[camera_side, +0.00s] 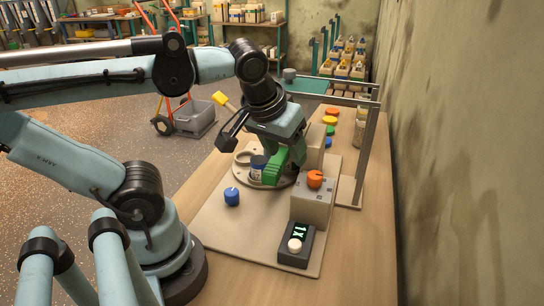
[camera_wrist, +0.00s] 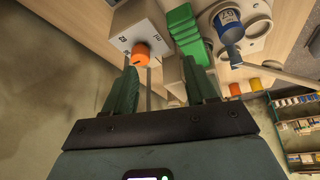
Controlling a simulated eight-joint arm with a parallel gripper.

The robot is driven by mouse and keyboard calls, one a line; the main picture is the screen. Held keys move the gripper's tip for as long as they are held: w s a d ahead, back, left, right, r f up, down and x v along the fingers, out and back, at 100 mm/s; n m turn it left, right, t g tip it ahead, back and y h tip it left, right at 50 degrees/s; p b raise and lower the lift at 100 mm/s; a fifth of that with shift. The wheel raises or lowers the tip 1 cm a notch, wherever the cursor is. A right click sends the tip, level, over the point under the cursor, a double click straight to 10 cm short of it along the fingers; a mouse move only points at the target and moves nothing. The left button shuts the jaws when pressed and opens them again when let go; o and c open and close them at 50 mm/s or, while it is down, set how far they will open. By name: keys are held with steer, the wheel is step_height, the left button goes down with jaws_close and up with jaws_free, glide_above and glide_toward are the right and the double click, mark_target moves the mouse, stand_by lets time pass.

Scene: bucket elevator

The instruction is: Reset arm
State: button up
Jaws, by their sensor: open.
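My gripper (camera_side: 285,150) hangs over the beige base board (camera_side: 225,225), to the left of the grey metal frame (camera_side: 360,150). Its two dark green fingers stand apart with nothing between them in the wrist view (camera_wrist: 160,85). A bright green ridged piece (camera_wrist: 182,28) lies beyond the fingertips, near the right finger. In the side view the gripper partly hides this area, and I cannot tell whether they touch. A grey box (camera_side: 312,207) with an orange knob (camera_side: 315,179) stands close by; the orange knob also shows in the wrist view (camera_wrist: 140,54).
A blue-labelled bottle (camera_wrist: 228,24) stands on a round plate (camera_wrist: 258,28). A blue knob (camera_side: 232,196) stands on the board's left. A dark display box (camera_side: 296,246) with a white button is at the front. Several coloured caps (camera_side: 331,119) lie behind. A wall (camera_side: 450,150) bounds the right.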

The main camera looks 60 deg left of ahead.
steer(key=w+f+m+t, duration=0.1)
steer(key=m, duration=0.1)
steer(key=w+d+f+m+t+h, duration=0.1)
steer(key=f+m, duration=0.1)
steer(key=shift+w, duration=0.15)
steer(key=shift+w+d+f+m+t+h, duration=0.15)
steer(key=shift+w+f+m+t+h, duration=0.2)
steer(key=shift+m, duration=0.25)
